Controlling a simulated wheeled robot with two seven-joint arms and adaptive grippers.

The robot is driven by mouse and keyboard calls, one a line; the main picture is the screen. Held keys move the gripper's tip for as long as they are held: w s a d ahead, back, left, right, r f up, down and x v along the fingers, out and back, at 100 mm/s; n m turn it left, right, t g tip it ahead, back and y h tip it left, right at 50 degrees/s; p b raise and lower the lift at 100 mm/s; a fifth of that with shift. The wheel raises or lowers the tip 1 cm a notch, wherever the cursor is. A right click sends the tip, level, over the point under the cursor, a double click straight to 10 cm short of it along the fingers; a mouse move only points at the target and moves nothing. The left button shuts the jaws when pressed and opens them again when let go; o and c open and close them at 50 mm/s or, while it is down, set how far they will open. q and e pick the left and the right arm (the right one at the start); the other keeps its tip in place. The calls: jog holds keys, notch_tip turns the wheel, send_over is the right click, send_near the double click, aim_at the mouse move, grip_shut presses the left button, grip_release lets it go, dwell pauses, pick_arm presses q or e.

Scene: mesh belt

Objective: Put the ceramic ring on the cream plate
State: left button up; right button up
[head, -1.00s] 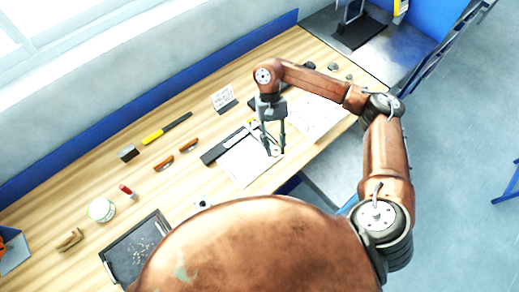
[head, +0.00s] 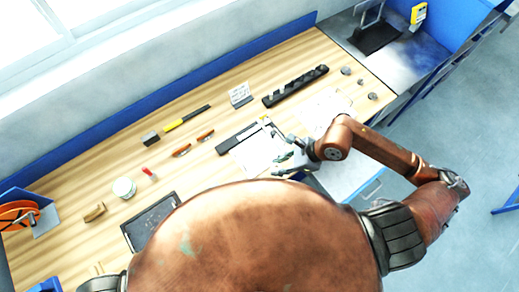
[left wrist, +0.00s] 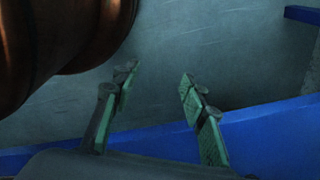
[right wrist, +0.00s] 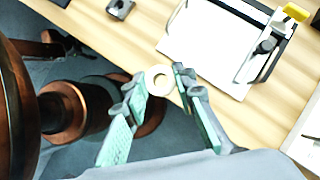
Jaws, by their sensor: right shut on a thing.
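The ceramic ring (right wrist: 159,79) is a small cream-white ring with a round hole, held between the fingertips of my right gripper (right wrist: 160,84). In the head view my right gripper (head: 279,163) is by the front edge of the bench, beside a white sheet; the ring is too small to tell there. A round pale object with a greenish rim (head: 124,188) stands on the left of the bench; I cannot tell surely whether it is the cream plate. My left gripper (left wrist: 155,88) is open and empty, low beside a blue bar, away from the bench top.
A white sheet with a dark edge (head: 258,150) lies mid-bench. A dark tray (head: 150,222), a red-capped item (head: 149,173) and brown-handled tools (head: 182,150) lie to the left. A black slotted rack (head: 295,87) is at the back. Bare wood lies between them.

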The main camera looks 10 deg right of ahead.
jog(key=w+a+f+p, duration=0.1)
jog(key=w+f, duration=0.2)
jog(key=w, duration=0.1)
jog(key=w+a+f+p, duration=0.1)
jog(key=w+a+f, duration=0.1)
jog(key=w+f, duration=0.1)
jog(key=w+a+f+p, duration=0.2)
jog(key=w, duration=0.3)
jog(key=shift+a+f, duration=0.15)
jog(key=shift+f, duration=0.25)
jog(key=shift+w+a+f, duration=0.1)
jog(key=shift+w+f, duration=0.05)
jog(key=shift+f, duration=0.05)
notch_tip(320, 180, down, 3)
jog(key=shift+w+r+p, duration=0.1)
jog(key=shift+w+p, duration=0.05)
jog(key=shift+p, duration=0.65)
jog(key=shift+f, duration=0.4)
jog(key=o, duration=1)
jog(key=shift+o, duration=0.2)
